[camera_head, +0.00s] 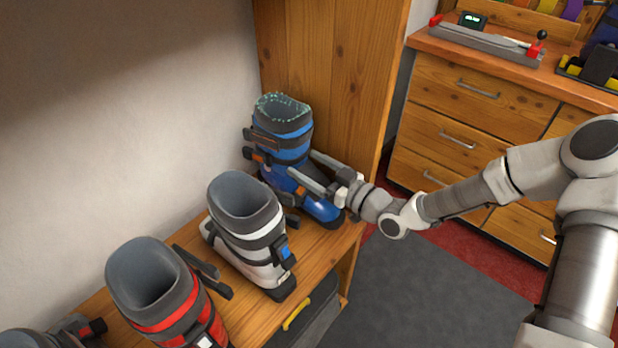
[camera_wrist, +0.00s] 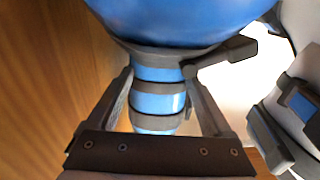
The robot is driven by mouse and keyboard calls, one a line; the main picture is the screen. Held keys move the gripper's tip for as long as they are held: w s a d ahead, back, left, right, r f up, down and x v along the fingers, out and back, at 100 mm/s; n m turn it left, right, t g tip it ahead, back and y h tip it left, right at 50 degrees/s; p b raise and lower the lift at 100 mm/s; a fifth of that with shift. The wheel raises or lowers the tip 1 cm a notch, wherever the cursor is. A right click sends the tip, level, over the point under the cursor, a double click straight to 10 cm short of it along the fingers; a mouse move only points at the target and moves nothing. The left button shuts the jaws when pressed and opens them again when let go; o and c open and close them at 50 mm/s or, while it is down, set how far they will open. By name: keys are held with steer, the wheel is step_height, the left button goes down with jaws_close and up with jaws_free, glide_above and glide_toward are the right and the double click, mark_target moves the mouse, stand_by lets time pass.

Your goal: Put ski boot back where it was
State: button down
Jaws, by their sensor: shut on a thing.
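The blue ski boot (camera_head: 285,145) with dark bands and a grey, speckled cuff stands upright at the far end of the wooden shelf (camera_head: 318,252), beside the wooden side panel. My gripper (camera_head: 315,172) reaches it from the right, with one finger on each side of the boot. In the wrist view the blue boot (camera_wrist: 158,75) fills the space between the fingers of my gripper (camera_wrist: 160,100), which is shut on it. The boot's sole is partly hidden, so I cannot tell whether it rests on the shelf.
A white and grey boot (camera_head: 245,235) stands close beside the blue one, and a red and grey boot (camera_head: 165,295) stands nearer. The wooden panel (camera_head: 330,75) closes the far end. A drawer bench (camera_head: 470,115) stands at the right. A dark case (camera_head: 305,315) sits under the shelf.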

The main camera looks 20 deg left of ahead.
mark_target(315, 179)
steer(key=shift+f+b, duration=0.4)
steer(key=shift+f, duration=1)
steer(key=shift+f, duration=0.15)
jaws_free()
steer(key=shift+f, duration=0.1)
steer(key=shift+r, duration=0.25)
steer(key=p+v, duration=0.2)
steer(key=v, duration=1)
